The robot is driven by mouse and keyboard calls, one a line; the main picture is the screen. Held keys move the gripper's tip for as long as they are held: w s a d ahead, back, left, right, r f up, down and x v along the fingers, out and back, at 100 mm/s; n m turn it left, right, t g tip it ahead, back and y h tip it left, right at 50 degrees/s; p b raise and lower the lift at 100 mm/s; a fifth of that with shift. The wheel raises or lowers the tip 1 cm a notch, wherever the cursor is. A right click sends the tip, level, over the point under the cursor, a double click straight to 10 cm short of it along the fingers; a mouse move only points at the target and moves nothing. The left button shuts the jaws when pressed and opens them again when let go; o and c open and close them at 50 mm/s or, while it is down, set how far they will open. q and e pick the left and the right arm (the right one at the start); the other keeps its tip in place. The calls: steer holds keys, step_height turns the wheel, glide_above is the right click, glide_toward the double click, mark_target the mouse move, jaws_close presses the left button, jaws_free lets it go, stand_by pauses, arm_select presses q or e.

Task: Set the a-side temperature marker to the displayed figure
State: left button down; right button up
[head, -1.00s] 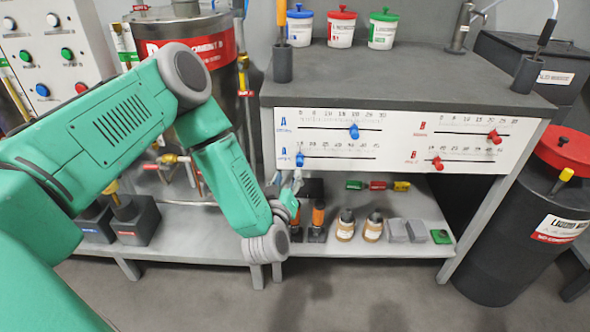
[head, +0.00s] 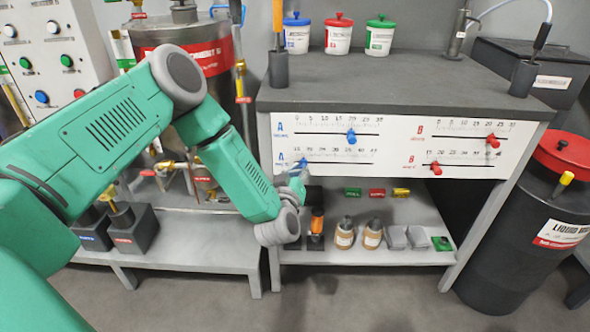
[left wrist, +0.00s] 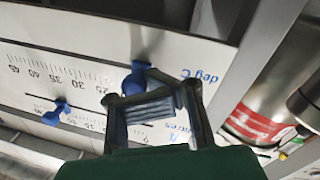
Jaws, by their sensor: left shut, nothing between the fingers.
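The white slider panel (head: 390,147) is on the front of the bench. Its lower A slider has a blue knob (head: 303,163) near the left, low end of the scale. In the left wrist view, upside down, this knob (left wrist: 138,76) sits beside the "deg C" lettering, near 25. My left gripper (head: 301,177) is shut and empty, just below the knob. In the left wrist view its closed fingers (left wrist: 148,100) are right beside the knob; I cannot tell whether they touch. No displayed figure is readable. My right gripper is not in view.
The other blue A knob (head: 351,137) is above and to the right. Two red B knobs, upper (head: 492,141) and lower (head: 436,168), are on the right half. Brown bottles (head: 372,236) and grey blocks stand on the lower shelf (head: 360,257).

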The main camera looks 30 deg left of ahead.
arm_select(q)
steer(key=shift+d+r, duration=0.35)
steer(key=shift+d, duration=0.35)
steer(key=c, duration=1.5)
jaws_free()
steer(key=shift+a, duration=0.15)
steer(key=shift+o, duration=0.2)
steer(key=shift+s+f, duration=0.2)
steer(key=shift+s, duration=0.15)
steer(key=v, duration=1.1)
steer(key=shift+d, duration=0.2)
steer(key=shift+s+a, duration=0.15)
